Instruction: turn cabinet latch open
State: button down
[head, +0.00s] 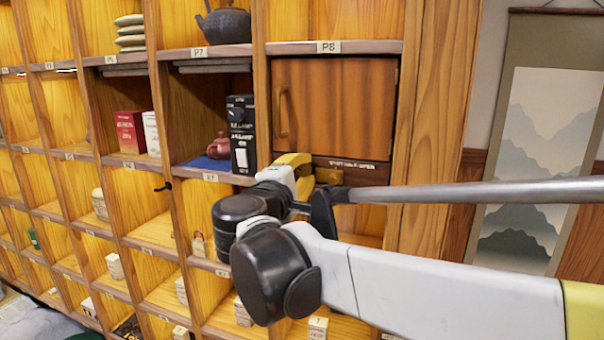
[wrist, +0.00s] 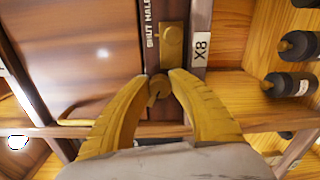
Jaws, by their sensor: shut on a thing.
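The wooden cabinet door (head: 345,105) stands closed under the P8 label in the head view, with a handle (head: 282,112) on its left. Below it is a dark strip with lettering, partly legible as shut, half and open. The brass latch (wrist: 158,90) shows in the wrist view between the yellow fingertips, beside a brass plate (wrist: 171,45). My gripper (wrist: 162,80) is shut on the latch, one finger on each side. In the head view my gripper (head: 303,168) is at the strip below the door, and my wrist hides part of that area.
Left of the door, a compartment holds a black box (head: 241,135) and a reddish teapot (head: 219,146). A dark iron teapot (head: 226,25) stands above. Several dark bottles (wrist: 290,84) show at the right of the wrist view. A hanging scroll (head: 535,150) is on the right wall.

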jog(key=n, duration=0.4)
jog(key=shift+n, duration=0.4)
jog(key=shift+r+b, duration=0.1)
jog(key=shift+b, duration=0.2)
jog(key=c, duration=1.2)
grip_release()
jog(key=shift+o, duration=0.2)
jog(key=v, duration=1.2)
